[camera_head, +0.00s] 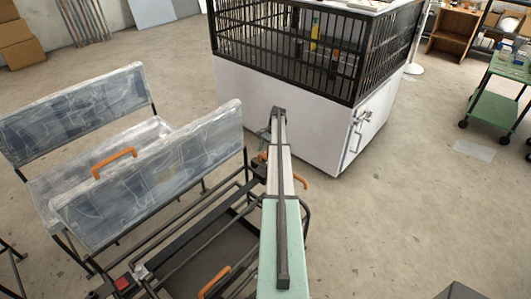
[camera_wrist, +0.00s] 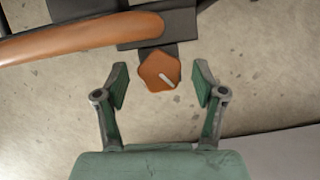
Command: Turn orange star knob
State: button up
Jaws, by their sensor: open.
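The orange star knob (camera_wrist: 159,70) shows in the wrist view, just above the middle, with a pale mark on its face. It sits at the end of a dark bracket. My gripper (camera_wrist: 161,82) is open, with one green-padded finger on each side of the knob and a gap on both sides. I cannot tell how far the fingertips are from the knob in depth. In the head view my arm reaches away toward the frame, and the knob is hidden behind it. My gripper (camera_head: 268,134) is only partly visible there.
An orange handle (camera_wrist: 75,38) runs close to the knob at upper left in the wrist view. In the head view, plastic-wrapped seats (camera_head: 140,170) stand left of my arm. A white cabinet with a black cage (camera_head: 270,110) stands just beyond it. Open floor lies to the right.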

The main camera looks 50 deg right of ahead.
jog(key=v, duration=1.1)
jog(key=shift+r, duration=0.35)
jog(key=shift+s+d, duration=0.1)
